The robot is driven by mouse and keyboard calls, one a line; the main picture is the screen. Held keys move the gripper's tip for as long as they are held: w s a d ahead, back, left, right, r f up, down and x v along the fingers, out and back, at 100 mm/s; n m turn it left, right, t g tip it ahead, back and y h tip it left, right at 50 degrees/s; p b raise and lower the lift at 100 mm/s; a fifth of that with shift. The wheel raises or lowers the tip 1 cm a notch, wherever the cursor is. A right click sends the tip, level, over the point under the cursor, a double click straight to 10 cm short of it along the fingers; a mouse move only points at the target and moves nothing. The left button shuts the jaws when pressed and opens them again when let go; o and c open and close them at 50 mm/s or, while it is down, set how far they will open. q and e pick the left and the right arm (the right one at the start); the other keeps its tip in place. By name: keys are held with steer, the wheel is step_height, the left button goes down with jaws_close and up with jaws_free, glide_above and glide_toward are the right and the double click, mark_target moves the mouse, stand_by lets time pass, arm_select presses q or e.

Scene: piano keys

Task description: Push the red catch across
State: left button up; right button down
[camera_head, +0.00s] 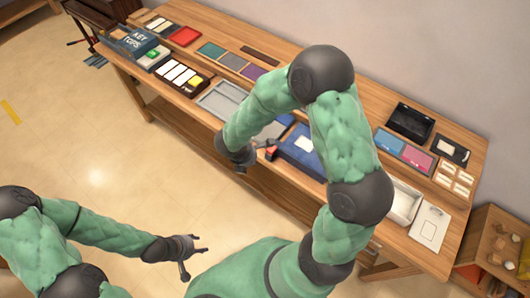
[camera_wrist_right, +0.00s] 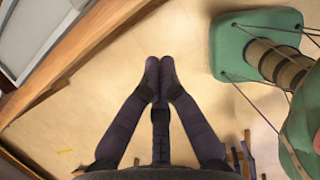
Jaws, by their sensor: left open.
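A small red piece (camera_head: 271,154), which looks like the red catch, shows in the head view at the left front corner of a blue case (camera_head: 301,154) on the table. My right gripper (camera_head: 267,143) reaches in at the table's front edge, its fingertips close to the red piece; whether they touch I cannot tell. In the right wrist view its two fingers (camera_wrist_right: 160,62) are together with nothing between them, and the red piece does not show. My left gripper (camera_head: 192,250) is open and empty over the floor, well away from the table. My right arm hides part of the case.
The wooden table (camera_head: 345,97) holds a grey tray (camera_head: 222,100) left of the case, a black open box (camera_head: 410,121) at the back right, and a white tray (camera_head: 403,203) at the right. A small shelf (camera_head: 500,240) stands at the far right. The floor in front is clear.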

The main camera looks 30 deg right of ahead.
mark_target(271, 150)
steer(key=shift+w+d+r, duration=0.25)
steer(key=shift+w+r, duration=0.1)
steer(key=w+d+f+b, duration=0.2)
steer(key=w+d+f, duration=0.1)
steer(key=d+f, duration=0.4)
steer(key=shift+f, duration=1.15)
steer(key=shift+d, duration=0.1)
